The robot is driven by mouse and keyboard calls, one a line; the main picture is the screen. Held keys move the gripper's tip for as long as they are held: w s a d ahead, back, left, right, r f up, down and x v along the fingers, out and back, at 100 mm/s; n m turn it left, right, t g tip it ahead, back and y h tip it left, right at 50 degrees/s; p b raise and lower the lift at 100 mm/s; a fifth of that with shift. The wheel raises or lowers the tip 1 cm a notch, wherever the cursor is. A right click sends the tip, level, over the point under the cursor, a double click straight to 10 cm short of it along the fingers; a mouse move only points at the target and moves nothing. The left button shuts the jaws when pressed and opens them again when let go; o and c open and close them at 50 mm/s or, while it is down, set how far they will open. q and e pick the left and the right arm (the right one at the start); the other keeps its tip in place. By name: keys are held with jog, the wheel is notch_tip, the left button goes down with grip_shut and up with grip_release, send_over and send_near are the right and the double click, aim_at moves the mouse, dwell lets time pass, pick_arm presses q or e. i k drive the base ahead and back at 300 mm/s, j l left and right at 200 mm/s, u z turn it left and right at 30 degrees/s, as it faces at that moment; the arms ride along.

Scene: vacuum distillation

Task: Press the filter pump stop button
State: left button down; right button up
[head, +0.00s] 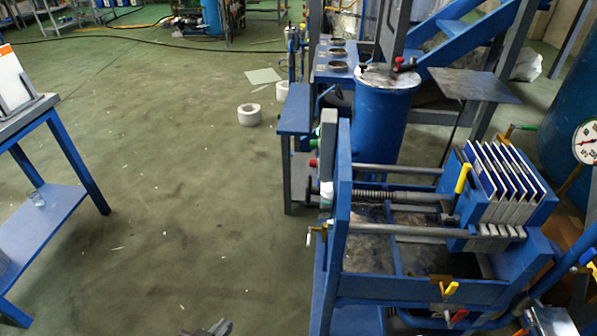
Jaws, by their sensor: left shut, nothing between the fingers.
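The filter press (343,215) stands at the right, with a blue frame and a pack of white-edged plates (505,180). A small box (328,130) sits on its left end. A small red button (313,163) sticks out to the left below a small green one (312,145); I cannot read any label on either. My left gripper (212,329) is shut and empty at the bottom edge, mostly cut off. It is well apart from the buttons, below and to the left of them. My right gripper is not in view.
A blue drum (382,120) and a small blue stand (296,110) are behind the press. White rolls (249,115) lie on the floor. The floor between table and press is mostly clear.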

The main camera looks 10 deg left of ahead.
aim_at(312, 163)
jog(key=k, duration=0.5)
jog(key=z, duration=2.2)
jog(key=k+j, duration=0.1)
jog(key=j, duration=0.45)
jog(key=k+j, duration=0.1)
jog(key=j, duration=0.45)
jog(key=k+j, duration=0.1)
jog(key=j, duration=1)
jog(key=k+j, duration=0.15)
jog(key=j, duration=0.4)
jog(key=k+j, duration=0.1)
jog(key=j, duration=0.5)
jog(key=z, duration=0.05)
